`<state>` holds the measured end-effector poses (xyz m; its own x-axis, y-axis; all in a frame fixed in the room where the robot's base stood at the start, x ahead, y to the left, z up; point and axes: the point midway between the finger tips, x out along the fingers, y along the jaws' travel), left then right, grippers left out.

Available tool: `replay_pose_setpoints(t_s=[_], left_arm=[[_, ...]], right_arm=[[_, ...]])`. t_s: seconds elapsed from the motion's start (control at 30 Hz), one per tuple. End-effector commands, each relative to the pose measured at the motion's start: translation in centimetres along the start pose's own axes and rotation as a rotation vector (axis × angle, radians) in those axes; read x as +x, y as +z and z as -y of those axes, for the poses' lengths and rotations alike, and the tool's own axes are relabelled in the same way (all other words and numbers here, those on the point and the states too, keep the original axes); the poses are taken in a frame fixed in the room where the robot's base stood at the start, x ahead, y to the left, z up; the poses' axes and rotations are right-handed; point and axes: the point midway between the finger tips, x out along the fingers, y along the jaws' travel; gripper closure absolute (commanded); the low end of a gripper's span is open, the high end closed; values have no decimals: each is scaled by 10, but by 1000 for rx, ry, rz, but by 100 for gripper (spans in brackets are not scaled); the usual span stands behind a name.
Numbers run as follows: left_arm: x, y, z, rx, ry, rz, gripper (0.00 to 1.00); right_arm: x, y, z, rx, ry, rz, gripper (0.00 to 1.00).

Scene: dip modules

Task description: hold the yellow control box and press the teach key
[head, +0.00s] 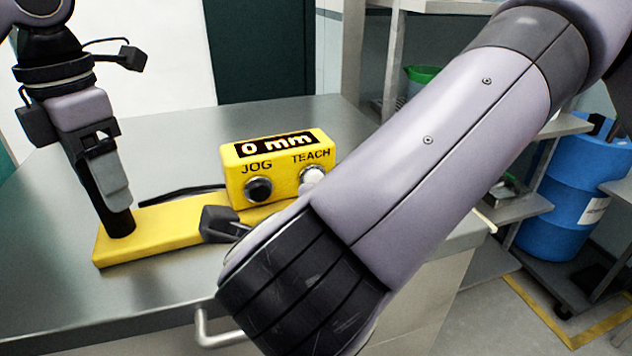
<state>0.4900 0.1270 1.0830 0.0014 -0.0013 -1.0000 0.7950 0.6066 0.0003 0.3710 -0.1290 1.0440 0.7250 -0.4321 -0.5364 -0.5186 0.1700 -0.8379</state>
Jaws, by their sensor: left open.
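The yellow control box (231,175) sits upright on the counter, its display reading "0 mm". It has a black JOG button (258,190) and a pale TEACH key (312,175); my right arm passes close in front of the key's side. A yellow base plate (155,238) lies in front of the box, with a black post (119,224) standing at its left end. My left gripper (110,187) is open and points down beside the upper post, left of the box and apart from it. I cannot tell whether it touches the post.
The grey metal counter (180,150) is clear behind and left of the box. A dark cable (180,192) lies left of the box. A handle (215,338) sticks out at the counter front. Shelves and a blue barrel (560,210) stand at the right.

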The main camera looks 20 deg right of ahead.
Motion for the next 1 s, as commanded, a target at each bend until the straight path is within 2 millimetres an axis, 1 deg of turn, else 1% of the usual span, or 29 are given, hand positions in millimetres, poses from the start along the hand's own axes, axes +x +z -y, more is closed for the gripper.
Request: replay_pose_setpoints(t_s=[0.13, 0.23, 1.0], left_arm=[[-2, 0, 0, 0, 0, 0, 33], [-8, 0, 0, 0, 0, 1, 33], [-71, 0, 0, 0, 0, 1, 33]], right_arm=[[-1, 0, 2, 0, 0, 0, 100], [-4, -1, 6, 0, 0, 0, 100], [-33, -6, 52, 0, 0, 0, 100]])
